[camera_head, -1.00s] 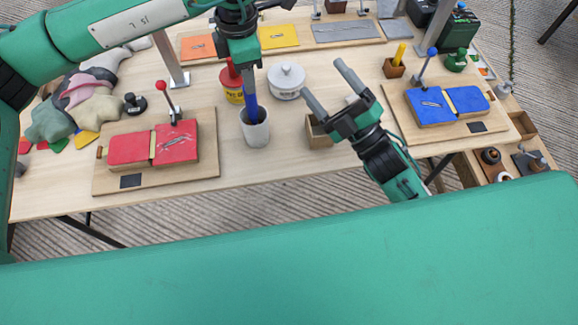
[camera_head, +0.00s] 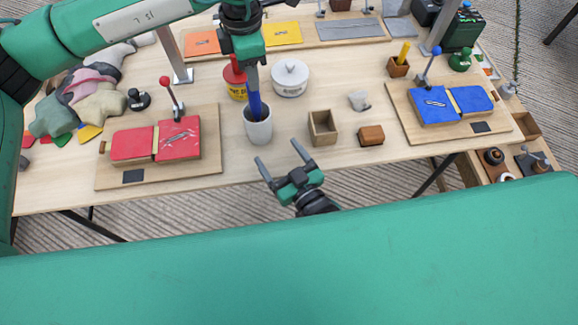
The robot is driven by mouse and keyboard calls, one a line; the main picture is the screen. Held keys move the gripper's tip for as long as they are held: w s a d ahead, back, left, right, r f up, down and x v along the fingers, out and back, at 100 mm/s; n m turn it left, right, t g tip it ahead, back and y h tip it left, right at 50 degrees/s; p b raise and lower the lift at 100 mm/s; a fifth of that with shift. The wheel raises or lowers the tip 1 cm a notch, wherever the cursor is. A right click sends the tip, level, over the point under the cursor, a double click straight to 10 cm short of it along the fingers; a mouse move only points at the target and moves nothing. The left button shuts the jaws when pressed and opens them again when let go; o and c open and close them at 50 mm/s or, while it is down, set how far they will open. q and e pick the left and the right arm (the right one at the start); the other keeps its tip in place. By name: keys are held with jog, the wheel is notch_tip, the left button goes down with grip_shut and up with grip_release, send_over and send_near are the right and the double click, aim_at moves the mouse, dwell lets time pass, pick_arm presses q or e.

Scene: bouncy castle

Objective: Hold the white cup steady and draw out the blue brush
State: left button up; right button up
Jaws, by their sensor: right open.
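The white cup (camera_head: 259,130) stands upright on the table near its front edge. The blue brush (camera_head: 254,103) stands in the cup, with its upper part showing above the rim. My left gripper (camera_head: 252,84) is above the cup, pointing down at the top of the brush. Its fingers are seen edge-on, so I cannot tell whether they are shut on the brush. My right gripper (camera_head: 280,168) is open and empty, in front of the table edge, below and slightly right of the cup. Its fingers point up toward the cup and do not touch it.
A red and yellow tin (camera_head: 236,86) and a white lidded pot (camera_head: 290,78) stand behind the cup. A wooden box (camera_head: 323,128) and a brown block (camera_head: 371,135) are to the right. A red press board (camera_head: 208,150) is left, a blue one (camera_head: 408,115) right.

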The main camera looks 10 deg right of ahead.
aim_at(265, 134)
jog(key=x, duration=0.9)
jog(key=c, duration=1.1)
